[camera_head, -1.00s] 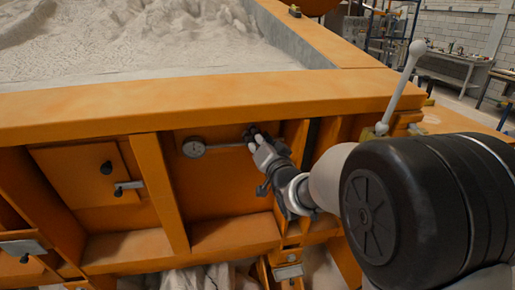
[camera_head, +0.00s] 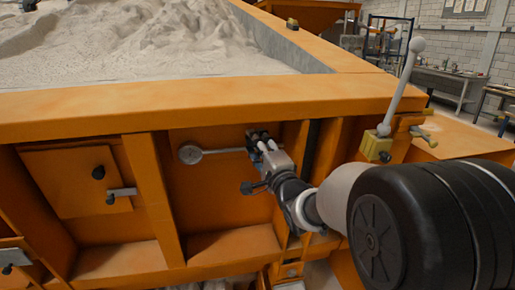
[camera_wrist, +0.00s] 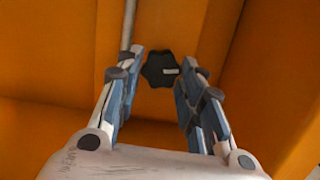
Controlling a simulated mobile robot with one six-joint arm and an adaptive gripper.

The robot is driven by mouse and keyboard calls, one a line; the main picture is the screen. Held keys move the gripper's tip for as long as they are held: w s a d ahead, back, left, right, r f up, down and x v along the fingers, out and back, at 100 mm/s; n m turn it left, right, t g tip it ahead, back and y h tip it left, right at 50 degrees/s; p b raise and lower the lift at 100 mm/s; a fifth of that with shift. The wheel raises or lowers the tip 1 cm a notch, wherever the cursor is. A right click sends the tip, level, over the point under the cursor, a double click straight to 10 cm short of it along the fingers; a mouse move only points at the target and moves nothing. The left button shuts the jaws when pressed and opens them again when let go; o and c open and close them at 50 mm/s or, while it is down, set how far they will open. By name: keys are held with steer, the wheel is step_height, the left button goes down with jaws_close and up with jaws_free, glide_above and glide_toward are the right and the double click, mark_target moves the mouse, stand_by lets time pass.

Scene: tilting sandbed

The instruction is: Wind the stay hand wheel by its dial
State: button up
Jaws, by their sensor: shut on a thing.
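The stay hand wheel is a small black lobed knob (camera_wrist: 160,69) with a pale mark, seen in the wrist view between the ends of my fingers. My gripper (camera_head: 262,143) is closed around it in the recessed orange panel, and its fingers mostly hide the wheel in the head view. The dial's reading is too small to make out.
An orange rib (camera_head: 152,195) stands left of the dial, and a panel with black knobs (camera_head: 82,182) is beyond it. A white-knobbed lever (camera_head: 402,87) rises from a yellow block at the right. The sandbed's orange rim (camera_head: 200,108) overhangs the recess.

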steer(key=shift+f+m+t+b, duration=0.1)
steer(key=shift+m+t+b, duration=0.3)
steer(key=shift+m, duration=1.1)
steer(key=o, duration=1.1)
steer(key=shift+c, duration=0.2)
steer(key=v, duration=1.2)
steer(key=shift+d, duration=0.15)
